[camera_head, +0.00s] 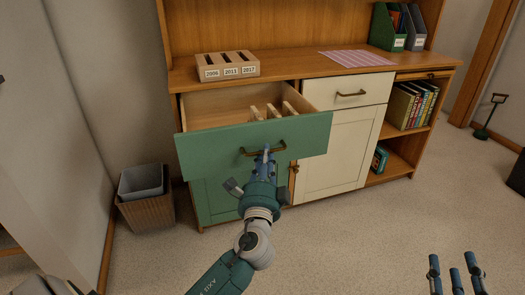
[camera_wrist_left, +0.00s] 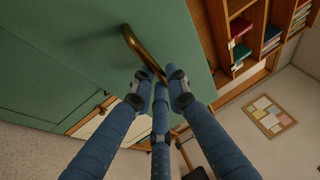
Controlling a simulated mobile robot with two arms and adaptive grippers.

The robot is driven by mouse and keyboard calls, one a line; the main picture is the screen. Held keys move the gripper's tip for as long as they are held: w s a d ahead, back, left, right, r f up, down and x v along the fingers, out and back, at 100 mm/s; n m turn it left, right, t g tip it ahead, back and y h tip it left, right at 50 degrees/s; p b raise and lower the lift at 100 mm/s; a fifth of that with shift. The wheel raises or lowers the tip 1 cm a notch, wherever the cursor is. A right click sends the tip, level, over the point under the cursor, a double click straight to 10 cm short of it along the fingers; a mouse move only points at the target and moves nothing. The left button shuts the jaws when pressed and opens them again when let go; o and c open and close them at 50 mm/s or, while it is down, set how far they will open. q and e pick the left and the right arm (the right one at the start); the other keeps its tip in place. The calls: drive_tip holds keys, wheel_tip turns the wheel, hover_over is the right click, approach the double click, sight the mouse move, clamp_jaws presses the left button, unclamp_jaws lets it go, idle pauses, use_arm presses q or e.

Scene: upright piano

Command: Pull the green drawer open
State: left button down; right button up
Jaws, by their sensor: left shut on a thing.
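The green drawer (camera_head: 220,150) stands pulled out of the wooden cabinet, with its inside and several light wooden dividers (camera_head: 272,110) showing. Its brass handle (camera_head: 250,152) is on the front panel. My left gripper (camera_head: 267,158) is at the handle, shut on it. In the left wrist view, the fingers (camera_wrist_left: 160,85) close around one end of the brass handle (camera_wrist_left: 133,42) against the green front (camera_wrist_left: 70,50). My right gripper (camera_head: 456,272) is at the bottom right, its fingers apart and empty, away from the cabinet.
A wooden box with year labels (camera_head: 228,66) and a striped cloth (camera_head: 357,58) lie on the cabinet top. A cream drawer (camera_head: 365,91) is to the right. A bin (camera_head: 145,195) stands on the floor at the left. The carpet in front is clear.

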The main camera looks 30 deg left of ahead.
use_arm(q)
drive_tip(key=shift+s+d, duration=0.25)
drive_tip(key=shift+d, duration=0.05)
drive_tip(key=c, duration=1.7)
unclamp_jaws()
drive_tip(key=v, duration=1.2)
drive_tip(key=shift+f, duration=0.1)
